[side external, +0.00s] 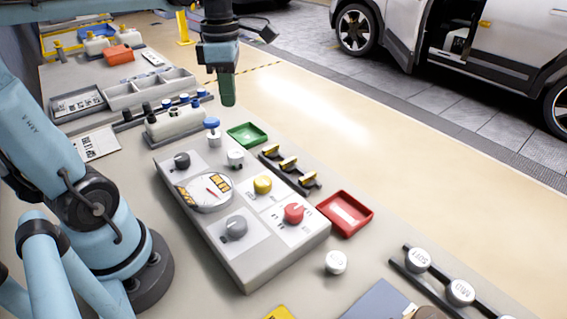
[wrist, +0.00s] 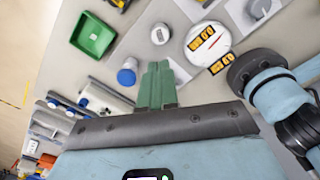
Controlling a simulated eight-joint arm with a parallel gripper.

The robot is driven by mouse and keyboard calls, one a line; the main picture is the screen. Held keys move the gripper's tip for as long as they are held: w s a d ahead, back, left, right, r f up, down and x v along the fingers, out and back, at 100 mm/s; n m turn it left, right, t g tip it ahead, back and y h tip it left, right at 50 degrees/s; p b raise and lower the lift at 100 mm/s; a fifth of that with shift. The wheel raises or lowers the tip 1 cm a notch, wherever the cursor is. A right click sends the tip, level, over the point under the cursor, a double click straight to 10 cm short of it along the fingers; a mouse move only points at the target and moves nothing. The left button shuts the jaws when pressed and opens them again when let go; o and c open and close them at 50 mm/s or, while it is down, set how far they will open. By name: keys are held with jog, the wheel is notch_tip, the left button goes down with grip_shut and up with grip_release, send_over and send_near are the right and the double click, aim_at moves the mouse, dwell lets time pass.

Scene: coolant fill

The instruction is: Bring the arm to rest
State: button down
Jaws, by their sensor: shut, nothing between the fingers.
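My gripper (side external: 228,98) hangs pointing down over the bench, near its far edge. Its green fingers are together with nothing between them. In the wrist view the closed fingers (wrist: 157,68) also show no object. They appear apart from the bench. Below and near them are a white blue-capped cylinder (side external: 213,138), a green tray (side external: 247,134) and a white tank with a blue cap (side external: 176,124). The blue-capped cylinder also shows left of the fingers in the wrist view (wrist: 127,73).
A panel box (side external: 262,262) with knobs and a round gauge (side external: 206,193) stands mid-bench. A red tray (side external: 345,213), a white round cap (side external: 336,262) and a rack of yellow-topped pieces (side external: 288,168) lie nearby. A grey divided tray (side external: 150,91) sits farther back. A car stands beyond the open floor.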

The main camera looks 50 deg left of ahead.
jog(key=d+f+m+t, duration=0.2)
jog(key=d+m, duration=0.1)
jog(key=m, duration=0.6)
jog(key=d+f+m+t, duration=0.2)
jog(key=d+m, duration=0.1)
jog(key=m, duration=0.7)
jog(key=d+f+m+t, duration=0.2)
jog(key=d+m+t, duration=0.1)
jog(key=m, duration=0.6)
jog(key=shift+s+d+f+m, duration=0.1)
jog(key=shift+s+d+m, duration=0.2)
jog(key=shift+d, duration=0.2)
jog(key=c, duration=1.8)
grip_release()
